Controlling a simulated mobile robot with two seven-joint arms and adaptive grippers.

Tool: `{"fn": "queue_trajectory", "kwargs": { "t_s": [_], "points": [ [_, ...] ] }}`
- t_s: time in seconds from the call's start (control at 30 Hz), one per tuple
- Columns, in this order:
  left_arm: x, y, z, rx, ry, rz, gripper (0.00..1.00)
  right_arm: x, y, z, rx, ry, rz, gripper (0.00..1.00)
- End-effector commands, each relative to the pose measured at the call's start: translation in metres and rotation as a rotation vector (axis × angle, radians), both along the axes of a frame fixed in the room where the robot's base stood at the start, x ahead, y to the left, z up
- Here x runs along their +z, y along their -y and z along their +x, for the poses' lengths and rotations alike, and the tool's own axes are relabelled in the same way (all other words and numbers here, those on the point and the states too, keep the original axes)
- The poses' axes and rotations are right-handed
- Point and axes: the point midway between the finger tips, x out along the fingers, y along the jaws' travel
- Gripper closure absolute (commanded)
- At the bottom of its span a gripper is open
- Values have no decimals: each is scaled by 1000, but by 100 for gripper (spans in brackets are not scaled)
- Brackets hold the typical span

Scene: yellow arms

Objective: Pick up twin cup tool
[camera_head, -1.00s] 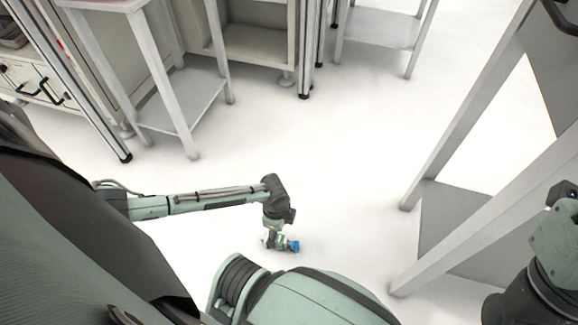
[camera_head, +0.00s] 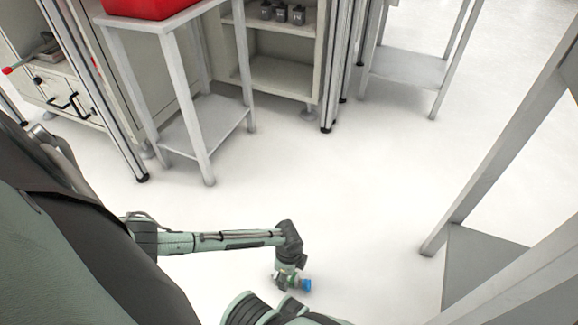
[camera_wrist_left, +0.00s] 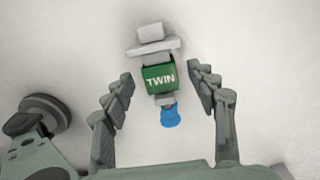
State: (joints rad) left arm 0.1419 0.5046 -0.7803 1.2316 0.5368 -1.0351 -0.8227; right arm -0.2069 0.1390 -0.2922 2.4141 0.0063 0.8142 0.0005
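The twin cup tool, with a green block marked TWIN (camera_wrist_left: 159,78), grey parts and a blue cup, shows between my left fingers in the left wrist view. My left gripper (camera_wrist_left: 160,72) is open, with a gap on each side of the green block. In the head view my left gripper (camera_head: 284,280) is low over the white floor at bottom centre, and the blue part of the tool (camera_head: 306,285) shows just right of it. I cannot tell whether the tool rests on the floor. My right gripper is out of view.
A grey side table (camera_head: 181,20) with a red box (camera_head: 140,8) stands at upper left. Behind it is a shelf unit (camera_head: 285,75) with small grey items. Another table frame (camera_head: 490,150) stands at right. The white floor between is clear.

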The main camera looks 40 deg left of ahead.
Motion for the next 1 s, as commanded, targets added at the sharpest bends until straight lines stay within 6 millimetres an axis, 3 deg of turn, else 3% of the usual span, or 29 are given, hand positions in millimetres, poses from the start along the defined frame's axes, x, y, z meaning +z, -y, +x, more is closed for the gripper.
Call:
{"fn": "queue_trajectory", "kwargs": {
  "t_s": [0.07, 0.43, 0.77, 0.87, 1.0],
  "points": [
    [0, 0, 0, 0, 0, 0, 54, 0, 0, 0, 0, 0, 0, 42],
    [0, 0, 0, 0, 0, 0, 100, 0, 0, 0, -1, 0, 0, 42],
    [4, 0, 1, 0, 1, -1, 100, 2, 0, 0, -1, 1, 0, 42],
    [16, 1, 1, 0, 3, -1, 100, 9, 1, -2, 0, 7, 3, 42],
    [45, 0, 1, -1, 3, -1, 100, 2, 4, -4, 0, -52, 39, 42]
  ]
}}
